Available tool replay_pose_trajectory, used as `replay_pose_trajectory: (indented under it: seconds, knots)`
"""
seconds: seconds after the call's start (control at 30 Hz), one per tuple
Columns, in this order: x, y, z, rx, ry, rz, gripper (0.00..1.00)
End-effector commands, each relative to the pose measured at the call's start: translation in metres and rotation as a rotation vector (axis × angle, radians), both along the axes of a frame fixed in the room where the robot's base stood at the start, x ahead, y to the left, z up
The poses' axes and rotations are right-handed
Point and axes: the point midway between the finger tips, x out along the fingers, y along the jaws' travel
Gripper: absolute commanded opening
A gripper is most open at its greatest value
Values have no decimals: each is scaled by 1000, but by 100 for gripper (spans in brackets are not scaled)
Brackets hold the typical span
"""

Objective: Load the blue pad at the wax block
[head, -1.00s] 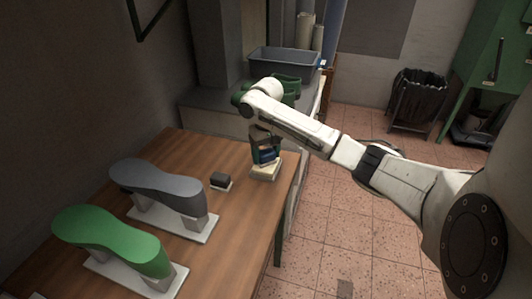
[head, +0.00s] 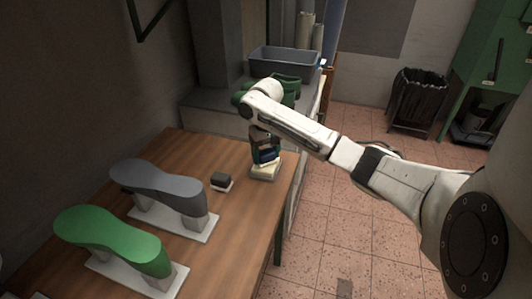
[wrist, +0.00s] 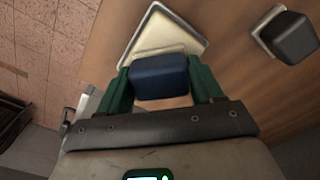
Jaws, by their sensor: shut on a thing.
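The blue pad (wrist: 160,77) is held between the two green fingers of my gripper (wrist: 163,88). In the head view the blue pad (head: 267,157) shows small and dark below my wrist. The cream wax block (wrist: 165,32) sits in a pale tray on the table, just beyond the pad in the wrist view. In the head view the wax block (head: 265,171) is directly below my gripper (head: 264,153). The pad hides part of the block, and I cannot tell whether they touch.
A dark block on a pale base (head: 221,181) stands left of the wax block. A grey shoe last (head: 160,184) and a green one (head: 110,238) stand on white plates on the wooden table (head: 237,222). The table's right edge is close to the wax block.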

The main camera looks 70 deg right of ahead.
Motion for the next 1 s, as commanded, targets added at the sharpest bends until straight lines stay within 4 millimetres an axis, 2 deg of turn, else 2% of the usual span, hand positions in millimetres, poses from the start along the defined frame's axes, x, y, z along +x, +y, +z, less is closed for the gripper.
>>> replay_pose_trajectory:
  seconds: [0.47, 1.0]
  knots:
    - [-1, 1, -2, 4, 3, 0, 42]
    - [0, 1, 35, 3, 2, -1, 42]
